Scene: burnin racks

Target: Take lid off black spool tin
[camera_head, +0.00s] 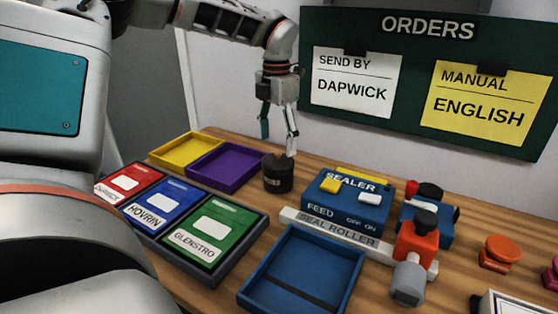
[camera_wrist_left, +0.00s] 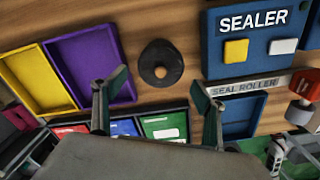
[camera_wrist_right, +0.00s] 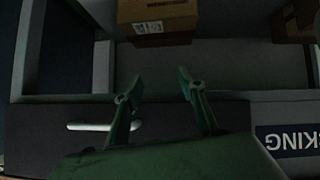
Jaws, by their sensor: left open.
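The black spool tin (camera_head: 277,178) stands upright on the wooden table, between the purple tray and the blue sealer. In the left wrist view the tin (camera_wrist_left: 160,64) shows from above as a dark disc with a lighter round knob in its middle, so its lid looks to be on. My left gripper (camera_head: 279,145) hangs above the tin, fingers pointing down and apart. In the left wrist view its open fingers (camera_wrist_left: 158,95) have nothing between them. My right gripper (camera_wrist_right: 157,85) shows only in its own wrist view, fingers apart and empty, away from the table.
A yellow tray (camera_head: 188,136) and a purple tray (camera_head: 226,183) lie left of the tin. The sealer (camera_head: 345,222) stands close on its right. A seal roller (camera_head: 330,233), blue tray (camera_head: 257,300) and card holder (camera_head: 205,285) lie nearer. Cardboard boxes (camera_wrist_right: 157,14) show in the right wrist view.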

